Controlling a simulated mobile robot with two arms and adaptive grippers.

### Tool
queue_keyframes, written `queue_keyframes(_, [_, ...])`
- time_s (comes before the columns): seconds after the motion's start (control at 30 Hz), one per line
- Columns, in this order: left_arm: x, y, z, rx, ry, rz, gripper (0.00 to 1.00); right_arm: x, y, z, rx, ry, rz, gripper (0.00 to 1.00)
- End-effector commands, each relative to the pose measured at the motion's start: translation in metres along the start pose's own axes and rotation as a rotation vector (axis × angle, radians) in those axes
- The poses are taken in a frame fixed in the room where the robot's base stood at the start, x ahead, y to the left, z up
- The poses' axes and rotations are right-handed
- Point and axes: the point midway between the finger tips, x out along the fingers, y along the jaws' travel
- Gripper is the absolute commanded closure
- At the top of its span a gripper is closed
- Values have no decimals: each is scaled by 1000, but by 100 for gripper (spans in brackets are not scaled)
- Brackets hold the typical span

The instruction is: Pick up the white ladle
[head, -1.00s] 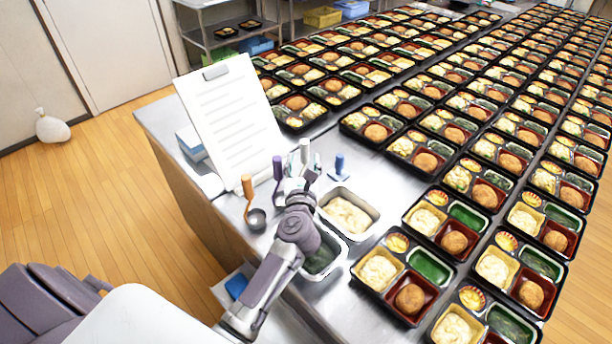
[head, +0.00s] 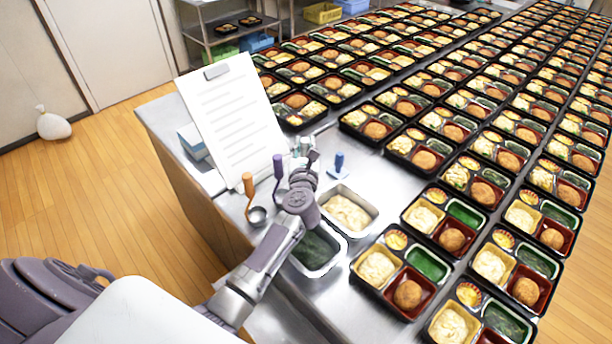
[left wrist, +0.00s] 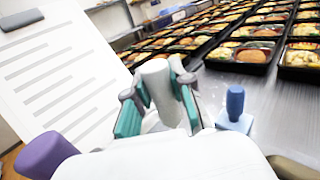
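The white ladle shows mainly as its thick, pale handle (left wrist: 155,78), upright between the teal finger pads in the left wrist view. In the head view, its handle top (head: 304,144) shows behind my left gripper (head: 305,158). My left gripper has one finger on each side of the handle, close to it; I cannot tell whether the pads press on it. The ladle's lower part is hidden by my gripper. My right gripper is not in view.
Purple (head: 278,166) and orange (head: 248,184) handled ladles stand close to the left. A blue-handled tool (head: 339,162) stands at right. Metal food pans (head: 374,212) are in front, bento trays (head: 357,272) fill the right, and a clipboard (head: 228,112) stands behind.

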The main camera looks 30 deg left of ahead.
Motion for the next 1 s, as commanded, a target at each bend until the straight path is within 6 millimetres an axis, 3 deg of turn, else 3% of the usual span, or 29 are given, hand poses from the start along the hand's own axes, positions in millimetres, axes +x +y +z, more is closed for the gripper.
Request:
queue_keyframes(0.07, [0, 0, 0, 0, 1, 0, 100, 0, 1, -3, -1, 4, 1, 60])
queue_keyframes(0.57, [0, 0, 2, 0, -1, 0, 100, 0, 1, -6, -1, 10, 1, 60])
queue_keyframes(0.77, [0, 0, 21, -4, -2, 0, 100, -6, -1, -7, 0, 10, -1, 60])
queue_keyframes(0.9, [-1, -1, 48, -5, -4, -1, 100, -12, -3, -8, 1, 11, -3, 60])
queue_keyframes(1.0, [-22, -18, 57, -7, -1, -4, 100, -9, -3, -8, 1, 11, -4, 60])
